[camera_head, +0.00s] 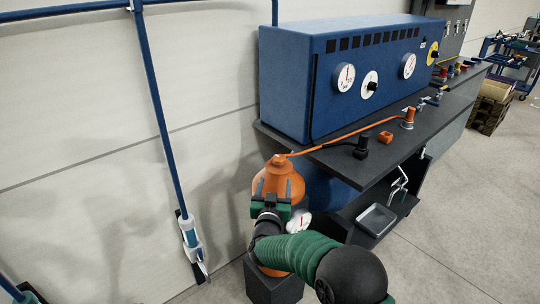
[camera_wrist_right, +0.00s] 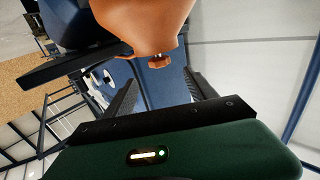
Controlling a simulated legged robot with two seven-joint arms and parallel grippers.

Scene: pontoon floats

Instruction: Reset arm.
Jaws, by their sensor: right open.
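My right gripper (camera_head: 274,188) is open at the lower middle of the head view. Its two fingers stand in front of an orange rounded vessel (camera_head: 278,172), one towards each side of it. In the right wrist view the open fingers (camera_wrist_right: 160,95) show with a gap between them. The orange vessel (camera_wrist_right: 145,22) fills the top there, with a small orange knob under it. Whether the fingers touch the vessel I cannot tell. My left gripper is not in view.
An orange hose (camera_head: 345,138) runs from the vessel's top to a fitting on the dark bench (camera_head: 440,112). A blue cabinet (camera_head: 290,85) with dials stands on the bench. A grey tray (camera_head: 376,220) sits below.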

